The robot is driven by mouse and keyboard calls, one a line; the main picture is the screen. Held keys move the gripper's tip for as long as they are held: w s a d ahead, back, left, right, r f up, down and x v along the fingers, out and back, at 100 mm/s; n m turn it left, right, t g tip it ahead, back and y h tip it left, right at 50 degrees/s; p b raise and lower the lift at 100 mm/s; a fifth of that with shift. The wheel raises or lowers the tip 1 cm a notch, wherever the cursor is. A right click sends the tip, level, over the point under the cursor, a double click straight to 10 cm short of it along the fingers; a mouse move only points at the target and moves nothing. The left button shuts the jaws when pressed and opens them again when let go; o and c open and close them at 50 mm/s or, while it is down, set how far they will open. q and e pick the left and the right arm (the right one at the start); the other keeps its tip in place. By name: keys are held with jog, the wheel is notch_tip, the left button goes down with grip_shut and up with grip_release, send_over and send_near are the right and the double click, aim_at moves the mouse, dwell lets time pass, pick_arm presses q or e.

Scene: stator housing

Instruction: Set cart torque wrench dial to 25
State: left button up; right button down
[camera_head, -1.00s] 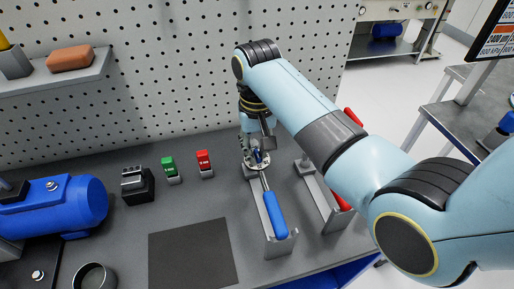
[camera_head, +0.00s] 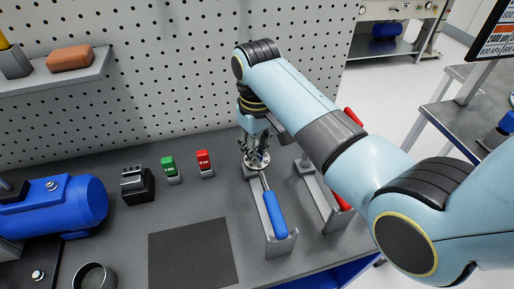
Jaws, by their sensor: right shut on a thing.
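A torque wrench with a blue handle (camera_head: 276,215) lies in a grey cradle (camera_head: 281,246) on the bench. Its round head with a pale dial (camera_head: 257,161) is at the far end. My right gripper (camera_head: 256,153) points down over the dial and is shut on it; its fingers hide part of the dial. The dial's markings are too small to read. A second wrench with a red handle (camera_head: 341,201) lies in another cradle to the right, partly hidden by my right arm. My left gripper is not in view.
Green (camera_head: 169,167) and red (camera_head: 204,160) small blocks and a black device (camera_head: 136,184) stand left of the wrench. A blue motor (camera_head: 62,206) and a round cup (camera_head: 95,277) are further left. A dark mat (camera_head: 192,252) lies clear in front. A pegboard (camera_head: 200,70) rises behind.

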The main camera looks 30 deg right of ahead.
jog(key=n, duration=0.5)
jog(key=shift+n, duration=0.3)
dwell(0.4)
jog(key=c, duration=1.4)
grip_release()
jog(key=shift+r, duration=0.1)
notch_tip(320, 180, up, 7)
jog(key=shift+r, duration=0.15)
